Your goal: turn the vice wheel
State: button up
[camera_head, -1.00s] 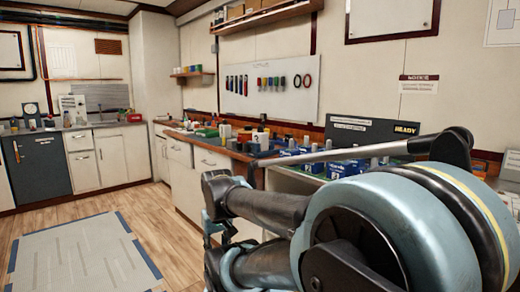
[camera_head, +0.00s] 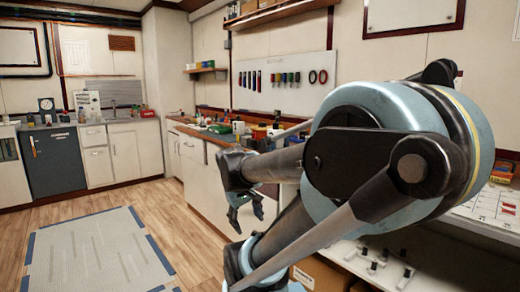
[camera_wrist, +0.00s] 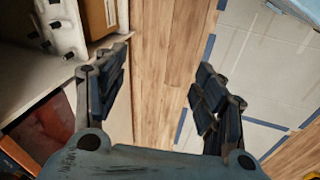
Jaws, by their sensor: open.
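I cannot make out a vice or its wheel in either view. My arm covers much of the right side of the head view and hides part of the workbench (camera_head: 205,136). My gripper (camera_head: 246,212) hangs in front of the bench's cabinet doors in the head view. In the wrist view my gripper (camera_wrist: 162,75) has its two fingers wide apart. Only floor shows between them, and it is empty.
A white rack with dark knobs (camera_head: 378,268) stands on a low shelf at the lower right. It also shows at the upper left of the wrist view (camera_wrist: 62,25). A blue-edged mat (camera_head: 100,250) lies on open wood floor (camera_head: 190,235) at left.

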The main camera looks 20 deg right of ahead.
jog(key=w+d+r+n+h, duration=0.2)
jog(key=w+d+r, duration=0.1)
jog(key=w, duration=0.3)
jog(key=w+d+r+n+h, duration=0.1)
jog(key=w+d+r+h, duration=0.15)
jog(key=w, duration=0.25)
jog(key=w+d+r+n+t+h, duration=0.15)
jog(key=w+r+n+h, duration=0.3)
jog(key=w, duration=1.05)
jog(key=w+r+n+t+h, duration=0.3)
jog(key=w+n+h, duration=0.15)
jog(key=w, duration=1.05)
jog(key=shift+g+h, duration=0.25)
jog(key=shift+h, duration=0.1)
jog(key=x, duration=1.6)
jog(key=shift+d, duration=0.1)
jog(key=c, duration=1.1)
